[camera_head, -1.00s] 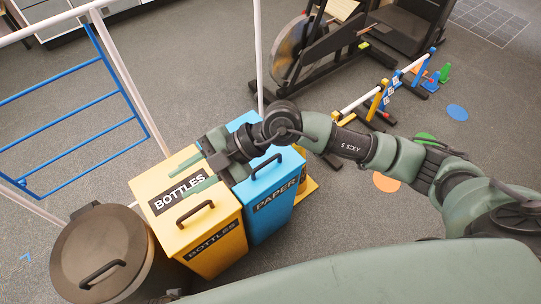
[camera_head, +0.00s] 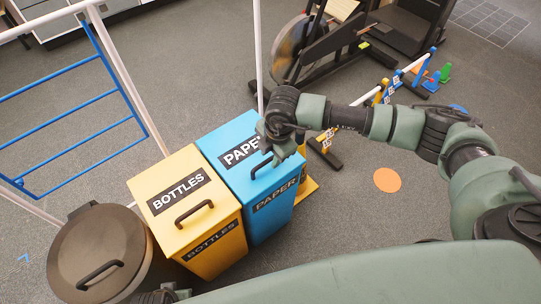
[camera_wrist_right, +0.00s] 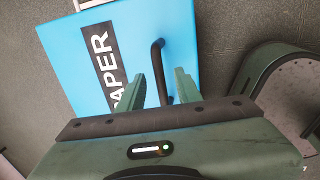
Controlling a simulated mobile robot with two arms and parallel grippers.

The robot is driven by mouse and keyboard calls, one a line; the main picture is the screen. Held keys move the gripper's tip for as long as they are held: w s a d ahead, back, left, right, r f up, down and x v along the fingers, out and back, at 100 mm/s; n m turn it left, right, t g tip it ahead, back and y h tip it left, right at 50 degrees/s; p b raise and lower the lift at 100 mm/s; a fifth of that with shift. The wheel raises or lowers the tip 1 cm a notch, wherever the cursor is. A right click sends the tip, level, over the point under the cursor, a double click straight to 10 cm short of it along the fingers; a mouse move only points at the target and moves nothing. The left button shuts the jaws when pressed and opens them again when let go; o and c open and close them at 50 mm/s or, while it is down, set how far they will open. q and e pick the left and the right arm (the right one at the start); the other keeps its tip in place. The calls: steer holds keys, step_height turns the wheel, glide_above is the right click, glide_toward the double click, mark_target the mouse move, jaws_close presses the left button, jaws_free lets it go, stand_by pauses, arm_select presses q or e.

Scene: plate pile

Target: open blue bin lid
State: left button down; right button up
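The blue bin (camera_head: 262,219) is marked PAPER and stands to the right of the yellow bin. Its lid (camera_head: 230,132) is closed, with a black bar handle (camera_head: 262,168) near the front edge. My right gripper (camera_head: 283,155) is over the right part of this lid and partly covers the label. In the wrist view the lid (camera_wrist_right: 70,40) lies ahead, and the black handle (camera_wrist_right: 157,50) stands close to the fingertips of my right gripper (camera_wrist_right: 168,65). Its fingers are apart; I cannot tell whether they touch the handle.
The yellow BOTTLES bin (camera_head: 165,175) adjoins the blue bin on the left, and a round brown bin (camera_head: 75,240) stands beyond it. A white pole (camera_head: 259,60) and blue-barred rack (camera_head: 70,110) stand behind. An exercise machine (camera_head: 300,50) and low hurdles (camera_head: 385,92) are farther back.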

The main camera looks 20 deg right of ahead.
steer(key=shift+f, duration=0.15)
jaws_close()
stand_by(1.4)
